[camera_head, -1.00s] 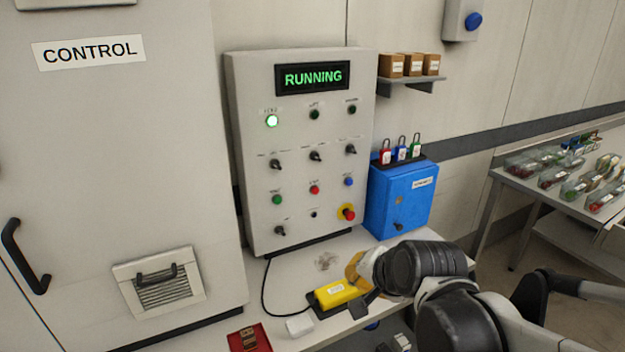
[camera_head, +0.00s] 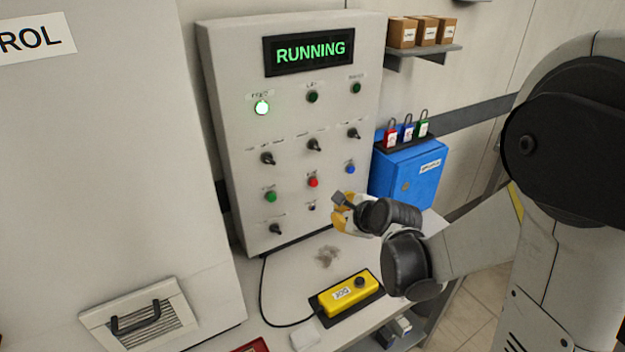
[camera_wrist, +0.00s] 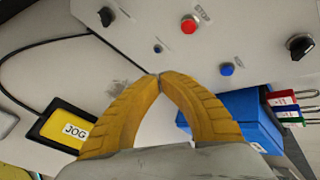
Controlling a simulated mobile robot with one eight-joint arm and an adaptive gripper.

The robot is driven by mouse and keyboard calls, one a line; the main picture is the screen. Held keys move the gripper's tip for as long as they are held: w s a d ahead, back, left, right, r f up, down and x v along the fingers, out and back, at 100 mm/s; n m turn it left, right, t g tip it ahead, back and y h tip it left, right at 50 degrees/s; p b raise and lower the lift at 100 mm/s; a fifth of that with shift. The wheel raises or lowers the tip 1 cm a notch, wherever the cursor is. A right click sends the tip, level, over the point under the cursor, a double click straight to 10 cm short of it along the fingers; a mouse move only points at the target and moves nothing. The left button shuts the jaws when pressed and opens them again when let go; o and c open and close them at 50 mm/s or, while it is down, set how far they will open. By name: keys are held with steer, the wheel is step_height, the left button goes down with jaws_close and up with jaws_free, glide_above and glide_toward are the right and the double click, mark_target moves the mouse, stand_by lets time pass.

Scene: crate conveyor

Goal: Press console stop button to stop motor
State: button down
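The grey console (camera_head: 225,110) stands upright with a display (camera_head: 310,52) reading RUNNING in green. Its red button (camera_head: 313,181) sits in the lower middle, between a green button (camera_head: 270,197) and a blue button (camera_head: 350,169). In the wrist view the red button (camera_wrist: 189,25) has a small label beside it that looks like STOP. My gripper (camera_head: 337,199) is in front of the console's lower right, below and right of the red button. In the wrist view its yellow fingers (camera_wrist: 160,77) meet at the tips with nothing between them. The fingertips appear apart from the red button.
A yellow JOG box (camera_head: 350,296) with a cable lies on the bench below my gripper. A blue cabinet (camera_head: 412,178) with several padlocks stands right of the console. Black selector knobs, one here (camera_head: 314,145), stick out of the panel. A shelf (camera_head: 425,54) holds boxes.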

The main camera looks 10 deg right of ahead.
steer(key=w+a, duration=0.2)
steer(key=w, duration=0.6)
steer(key=shift+w+a, duration=0.2)
steer(key=shift+a, duration=0.15)
steer(key=shift+w, duration=0.1)
stand_by(1.3)
steer(key=shift+w+a, duration=0.15)
steer(key=shift+w, duration=0.15)
steer(key=shift+w+a, duration=0.15)
steer(key=shift+w, duration=0.3)
stand_by(0.9)
steer(key=shift+s, duration=0.1)
steer(key=shift+s+d, duration=0.25)
steer(key=shift+s, duration=0.5)
steer(key=shift+s+d+b, duration=0.1)
steer(key=shift+s+d, duration=0.15)
steer(key=shift+s, duration=0.55)
steer(key=shift+s+d+b, duration=0.1)
steer(key=shift+s+d, duration=0.2)
steer(key=shift+s, duration=0.5)
steer(key=shift+s+d+b, duration=0.1)
steer(key=shift+s+d, duration=0.15)
steer(key=shift+s, duration=0.55)
